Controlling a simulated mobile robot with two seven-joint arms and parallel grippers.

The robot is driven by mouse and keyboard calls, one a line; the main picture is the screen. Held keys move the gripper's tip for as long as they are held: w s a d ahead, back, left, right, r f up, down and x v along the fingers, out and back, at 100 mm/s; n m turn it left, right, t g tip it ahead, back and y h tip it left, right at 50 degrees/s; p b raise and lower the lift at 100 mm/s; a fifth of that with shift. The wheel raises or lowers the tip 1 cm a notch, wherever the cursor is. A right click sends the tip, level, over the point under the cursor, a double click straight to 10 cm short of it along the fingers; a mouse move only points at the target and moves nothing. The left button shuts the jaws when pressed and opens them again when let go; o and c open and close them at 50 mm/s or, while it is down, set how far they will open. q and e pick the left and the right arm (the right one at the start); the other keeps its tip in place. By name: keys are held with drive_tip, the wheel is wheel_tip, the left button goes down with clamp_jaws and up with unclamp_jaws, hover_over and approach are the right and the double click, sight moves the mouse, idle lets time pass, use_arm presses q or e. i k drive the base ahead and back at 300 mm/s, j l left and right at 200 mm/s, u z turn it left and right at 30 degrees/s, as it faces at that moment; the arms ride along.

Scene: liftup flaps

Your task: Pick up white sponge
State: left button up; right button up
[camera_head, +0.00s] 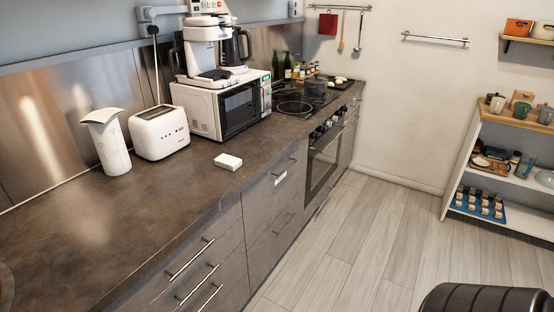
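The white sponge (228,162) is a small white block lying flat on the dark brown countertop (130,230). It lies near the counter's front edge, in front of the white microwave and to the right of the toaster. Nothing covers it. Neither of my grippers shows in the head view, so I cannot see their state.
A white toaster (160,132), a white jug-like container (108,143) and a microwave (222,105) with a coffee maker (213,45) on top stand behind the sponge. Drawers and an oven (323,158) are below.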

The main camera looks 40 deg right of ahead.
sight(231, 163)
drive_tip(key=z, duration=1.05)
drive_tip(key=i+l, duration=0.2)
